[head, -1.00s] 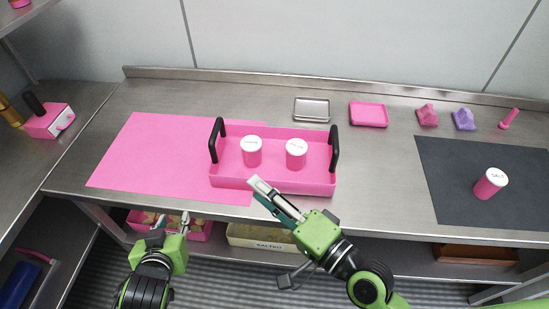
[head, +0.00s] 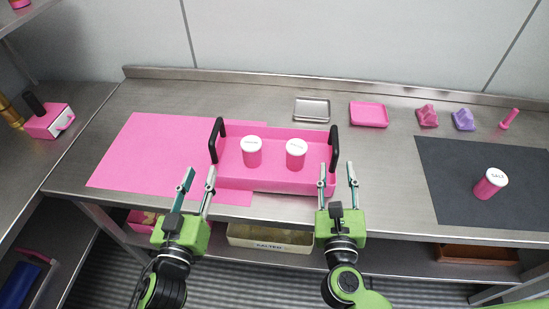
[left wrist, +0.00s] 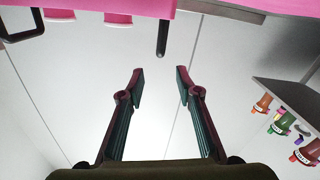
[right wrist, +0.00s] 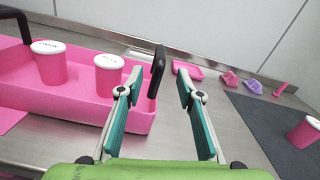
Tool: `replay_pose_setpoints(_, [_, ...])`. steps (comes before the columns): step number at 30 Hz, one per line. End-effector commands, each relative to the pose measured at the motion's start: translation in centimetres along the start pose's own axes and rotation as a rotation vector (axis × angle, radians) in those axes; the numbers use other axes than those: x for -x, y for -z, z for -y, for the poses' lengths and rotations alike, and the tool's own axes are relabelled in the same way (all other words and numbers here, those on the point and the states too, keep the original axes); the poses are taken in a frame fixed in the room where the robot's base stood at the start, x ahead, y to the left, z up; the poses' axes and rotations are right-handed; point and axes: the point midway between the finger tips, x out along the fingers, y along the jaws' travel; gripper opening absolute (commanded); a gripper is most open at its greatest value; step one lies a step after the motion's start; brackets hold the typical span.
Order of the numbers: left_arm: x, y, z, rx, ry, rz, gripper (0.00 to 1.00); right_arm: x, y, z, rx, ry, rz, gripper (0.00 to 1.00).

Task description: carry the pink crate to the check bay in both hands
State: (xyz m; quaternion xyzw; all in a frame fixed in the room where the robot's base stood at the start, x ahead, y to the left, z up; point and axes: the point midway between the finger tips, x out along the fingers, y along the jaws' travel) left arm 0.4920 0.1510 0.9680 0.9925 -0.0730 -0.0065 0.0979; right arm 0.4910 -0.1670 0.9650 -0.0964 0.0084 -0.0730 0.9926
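The pink crate (head: 272,184) stands on the counter, overlapping the right part of a pink mat (head: 140,160). It holds two pink drums with white lids, a left one (head: 252,156) and a right one (head: 296,156). Its black handles stand upright at the left end (head: 213,142) and right end (head: 334,150). My left gripper (head: 199,172) is open and empty, in front of the left end. My right gripper (head: 337,171) is open and empty, near the front right corner. In the right wrist view the right handle (right wrist: 157,72) appears between its fingertips, apparently beyond them.
A dark mat (head: 450,175) on the right carries a pink salt drum (head: 491,184). Behind are a metal tray (head: 312,109), a pink tray (head: 368,114) and small pink and purple items. The counter between crate and dark mat is clear. Bins sit on the shelf below.

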Motion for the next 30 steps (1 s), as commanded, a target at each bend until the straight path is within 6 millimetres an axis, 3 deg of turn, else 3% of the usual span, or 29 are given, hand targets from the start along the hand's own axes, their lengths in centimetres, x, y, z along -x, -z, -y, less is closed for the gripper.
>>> replay_pose_setpoints(5, [-0.2, 0.0, 0.0, 0.000, 0.000, 0.000, 0.32, -0.2, -0.1, 0.0, 0.002, 0.000, 0.002, 0.34])
replay_pose_setpoints(10, [-1.6, 0.1, 0.0, -0.001, -0.001, -0.002, 0.32, -1.6, -0.1, 0.0, 0.002, 0.000, 0.005, 0.34])
replay_pose_setpoints(30, [-12.4, 0.0, 0.0, -0.001, 0.001, 0.000, 0.32, -12.4, -0.2, 0.0, 0.005, -0.001, 0.005, 0.34])
